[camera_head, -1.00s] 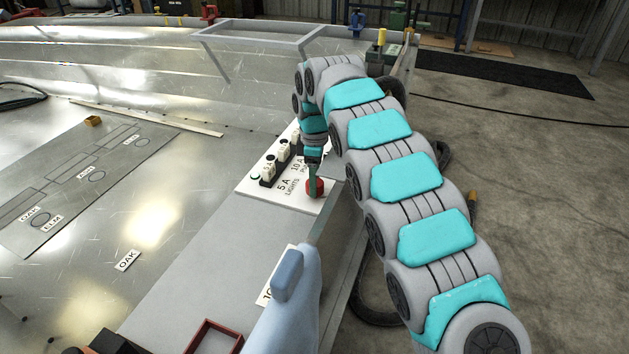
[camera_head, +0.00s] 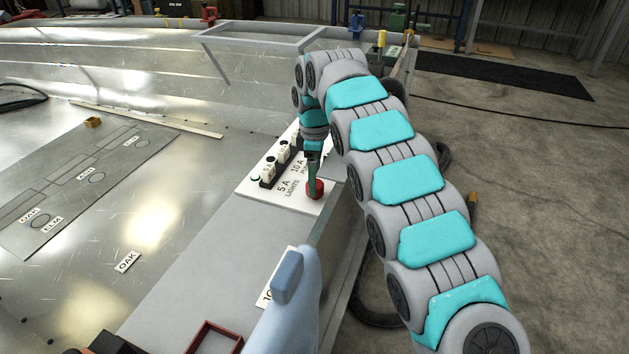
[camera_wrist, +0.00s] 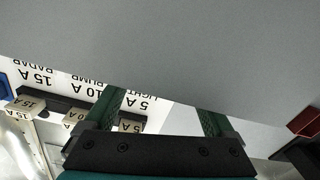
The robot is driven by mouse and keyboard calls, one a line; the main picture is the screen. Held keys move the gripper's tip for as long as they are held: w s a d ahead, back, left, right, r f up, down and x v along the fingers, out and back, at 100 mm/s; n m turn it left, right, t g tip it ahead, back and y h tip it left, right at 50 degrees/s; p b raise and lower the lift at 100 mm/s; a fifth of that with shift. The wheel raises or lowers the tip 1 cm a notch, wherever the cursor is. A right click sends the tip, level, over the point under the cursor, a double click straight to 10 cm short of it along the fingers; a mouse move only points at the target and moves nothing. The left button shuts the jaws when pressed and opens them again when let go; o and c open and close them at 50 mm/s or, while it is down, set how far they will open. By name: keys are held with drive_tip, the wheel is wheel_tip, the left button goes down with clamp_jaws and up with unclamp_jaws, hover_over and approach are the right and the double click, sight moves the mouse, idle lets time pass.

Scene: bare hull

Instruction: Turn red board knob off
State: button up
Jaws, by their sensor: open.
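The red knob (camera_head: 316,188) sits at the near right corner of the white switch board (camera_head: 300,203), beside the "5 A LIGHTS" label. My gripper (camera_head: 312,190) points down from above. In the head view one green finger overlaps the knob's left side; I cannot tell whether it touches. In the wrist view, the two green fingers of my gripper (camera_wrist: 158,108) stand wide apart with nothing between them but white board and grey surface. The red knob does not show in the wrist view. The board's labels (camera_wrist: 85,82) appear upside down there.
Several pale switch blocks (camera_head: 283,153) on dark bases stand on the board left of the gripper. A red-rimmed open box (camera_head: 212,338) lies nearer, on the grey bench. The grey bench top (camera_head: 215,270) between is mostly clear. A pale blue-grey object (camera_head: 285,300) rises in front.

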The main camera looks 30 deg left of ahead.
wheel_tip(320, 180, up, 4)
drive_tip(key=shift+f, duration=0.25)
wheel_tip(320, 180, up, 3)
drive_tip(key=shift+f+p, duration=0.15)
drive_tip(key=shift+p, duration=0.85)
drive_tip(key=shift+w+a+f, duration=0.1)
drive_tip(key=shift+f, duration=0.05)
